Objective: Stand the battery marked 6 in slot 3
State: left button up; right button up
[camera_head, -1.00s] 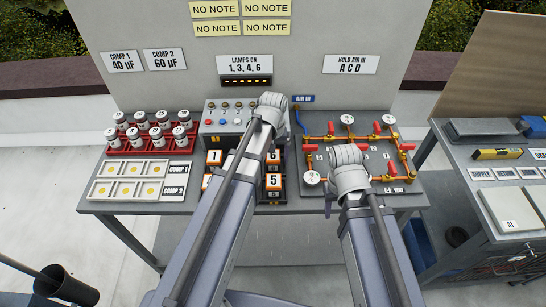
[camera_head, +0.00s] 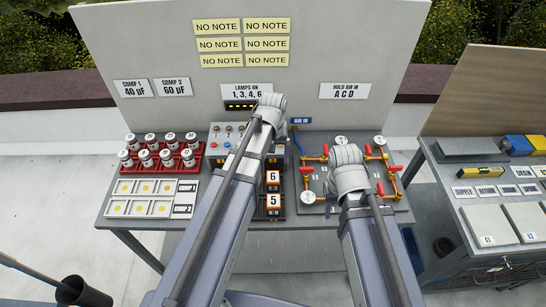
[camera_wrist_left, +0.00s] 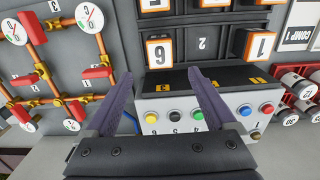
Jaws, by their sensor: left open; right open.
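The battery marked 6 (camera_head: 273,177) sits in the right column of the dark battery rack (camera_head: 268,217), just behind the battery marked 5 (camera_head: 273,200). In the left wrist view, which is upside down, battery 6 (camera_wrist_left: 160,53) stands beside the bare place marked 2 (camera_wrist_left: 203,44), with battery 1 (camera_wrist_left: 262,46) on its other side. My left gripper (camera_wrist_left: 160,76) is open and empty, over the button panel and apart from battery 6. My right gripper (camera_head: 348,168) is over the pipe board, its fingers hidden.
A button panel (camera_wrist_left: 205,112) adjoins the rack. Red holders with white cylinders (camera_head: 160,157) and pale trays (camera_head: 150,198) stand at the left. The pipe board (camera_head: 320,205) has brass pipes, red valves and gauges. A second bench (camera_head: 470,215) is at the right.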

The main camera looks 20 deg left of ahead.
pick_arm(q)
jog(key=s+d+m+y, duration=0.1)
jog(key=s+d+m, duration=0.6)
jog(key=s+d, duration=0.3)
jog(key=s, duration=0.4)
jog(key=shift+s+d+r, duration=0.15)
jog(key=shift+d, duration=0.1)
